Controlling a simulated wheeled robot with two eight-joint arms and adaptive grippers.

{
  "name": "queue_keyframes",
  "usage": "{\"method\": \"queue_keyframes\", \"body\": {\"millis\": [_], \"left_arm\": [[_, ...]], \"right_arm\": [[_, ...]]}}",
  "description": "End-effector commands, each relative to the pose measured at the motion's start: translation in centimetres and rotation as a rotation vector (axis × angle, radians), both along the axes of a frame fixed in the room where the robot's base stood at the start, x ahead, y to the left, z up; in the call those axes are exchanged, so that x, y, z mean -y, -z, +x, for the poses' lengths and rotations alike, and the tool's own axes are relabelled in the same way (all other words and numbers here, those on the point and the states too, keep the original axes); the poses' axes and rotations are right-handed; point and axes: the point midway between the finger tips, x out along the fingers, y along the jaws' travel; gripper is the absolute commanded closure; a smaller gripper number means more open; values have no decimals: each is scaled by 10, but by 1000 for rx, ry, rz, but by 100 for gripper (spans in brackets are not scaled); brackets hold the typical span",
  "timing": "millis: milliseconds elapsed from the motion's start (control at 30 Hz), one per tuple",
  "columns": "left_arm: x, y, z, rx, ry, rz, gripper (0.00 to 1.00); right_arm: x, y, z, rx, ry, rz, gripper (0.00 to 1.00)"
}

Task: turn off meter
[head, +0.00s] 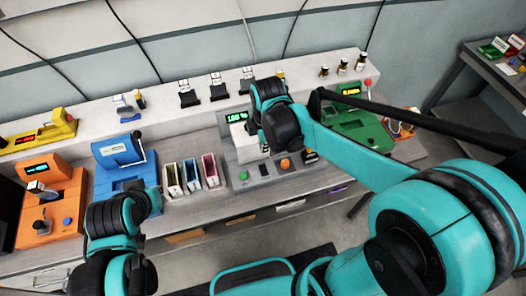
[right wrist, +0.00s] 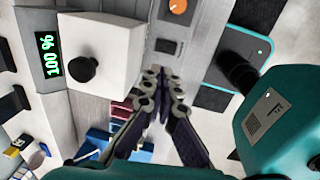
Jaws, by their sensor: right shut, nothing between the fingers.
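The grey meter (head: 253,186) stands at the middle of the bench, and its display (head: 237,118) is lit green and reads "100 %". The display also shows in the right wrist view (right wrist: 49,57). A white block (right wrist: 115,40) with a black knob (right wrist: 82,69) sits beside it. The meter's panel has a green button (head: 243,176), a dark switch (right wrist: 166,46) and an orange knob (head: 285,163). My right gripper (right wrist: 163,75) is shut and empty, its fingertips over the panel near the dark switch. In the head view my right wrist hides part of the meter. My left fingers are not visible.
Left of the meter are three narrow bins (head: 190,177), a blue device (head: 125,165) and an orange device (head: 50,205) with a lit display. A green device (head: 362,128) stands right. Small bottles (head: 342,67) and black clips line the back ledge.

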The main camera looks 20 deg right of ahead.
Motion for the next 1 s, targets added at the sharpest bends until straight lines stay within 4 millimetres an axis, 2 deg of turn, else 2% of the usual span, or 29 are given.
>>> {"method": "queue_keyframes", "body": {"millis": [300, 500, 700, 1000], "left_arm": [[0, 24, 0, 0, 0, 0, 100], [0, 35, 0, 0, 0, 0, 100], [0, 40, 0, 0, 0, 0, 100], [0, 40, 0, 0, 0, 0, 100]], "right_arm": [[0, 71, 9, 0, 1, 0, 100], [0, 105, 13, 0, 1, 0, 100], [0, 121, 15, 0, 1, 0, 100], [0, 123, 15, 0, 1, 0, 100]]}}
